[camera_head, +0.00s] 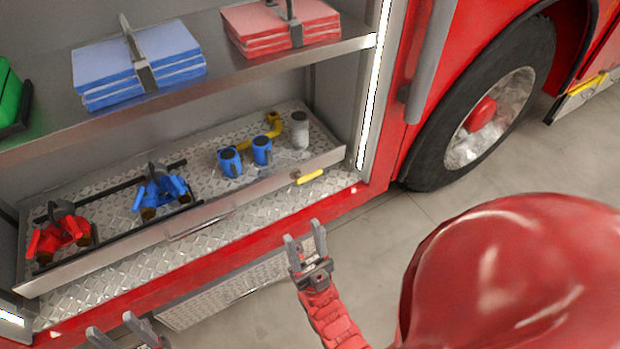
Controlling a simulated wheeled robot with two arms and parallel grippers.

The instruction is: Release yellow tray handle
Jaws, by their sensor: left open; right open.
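The yellow tray handle (309,177) is on the front edge of the metal tray (120,252), near its right end. The tray sits inside the lower compartment of the red truck. My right gripper (305,229) is open and empty, in front of the tray and below the yellow handle, clear of it. My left gripper (113,332) is at the bottom left edge of the view, open and partly cut off. Nothing shows between its fingers.
The tray holds a red fitting (60,236), a blue fitting (161,190), two blue caps (230,162), a yellow pipe (299,130) and a grey cylinder (300,140). Blue and red folded stacks lie on the shelf above (190,82). A wheel (490,110) stands at right.

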